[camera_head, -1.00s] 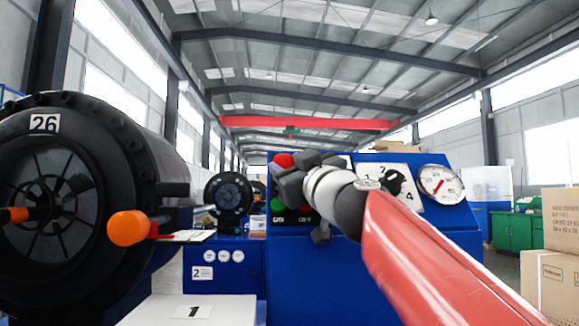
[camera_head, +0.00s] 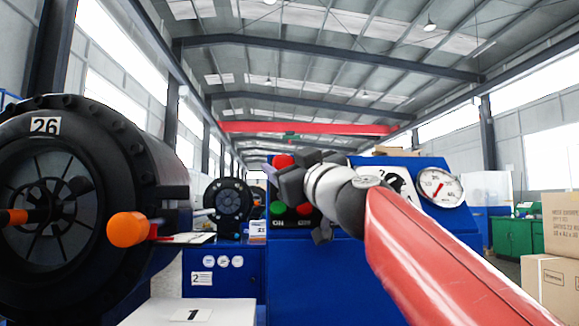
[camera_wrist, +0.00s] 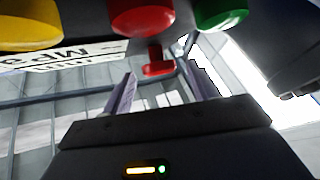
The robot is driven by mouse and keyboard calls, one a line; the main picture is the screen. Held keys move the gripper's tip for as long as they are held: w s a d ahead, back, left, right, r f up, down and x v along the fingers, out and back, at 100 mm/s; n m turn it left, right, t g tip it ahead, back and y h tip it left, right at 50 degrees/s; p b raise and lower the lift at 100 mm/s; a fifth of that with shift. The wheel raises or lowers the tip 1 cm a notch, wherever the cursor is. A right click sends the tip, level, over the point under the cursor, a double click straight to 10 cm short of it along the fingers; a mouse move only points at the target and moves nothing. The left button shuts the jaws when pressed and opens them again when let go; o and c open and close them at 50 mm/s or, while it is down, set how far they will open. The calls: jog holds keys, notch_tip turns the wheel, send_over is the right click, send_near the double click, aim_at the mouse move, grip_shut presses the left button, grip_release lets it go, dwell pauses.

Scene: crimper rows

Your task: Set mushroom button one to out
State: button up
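The red mushroom button (camera_head: 284,161) sits at the upper left of the blue console (camera_head: 318,275), partly behind my gripper. In the wrist view the red mushroom button (camera_wrist: 158,66) shows a cap on a short stem, between the two fingertips with a gap on each side. My gripper (camera_head: 270,171) is at the console's upper left; its pale fingers also show in the wrist view (camera_wrist: 159,74), apart and holding nothing. Whether the button is pressed in or out, I cannot tell.
A green button (camera_head: 278,208) and a red button (camera_head: 304,208) sit below my gripper. A yellow button (camera_wrist: 28,28) shows in the wrist view. A dial gauge (camera_head: 440,187) is at the console's right. A large black crimper (camera_head: 120,180) with an orange-ended handle stands left.

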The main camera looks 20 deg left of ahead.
jog(key=shift+s+d+f+b, duration=0.1)
jog(key=shift+d+f+b, duration=0.1)
jog(key=shift+b, duration=0.1)
jog(key=b+v, duration=0.4)
jog(key=v, duration=0.3)
jog(key=shift+s+d, duration=0.15)
jog(key=shift+s, duration=0.05)
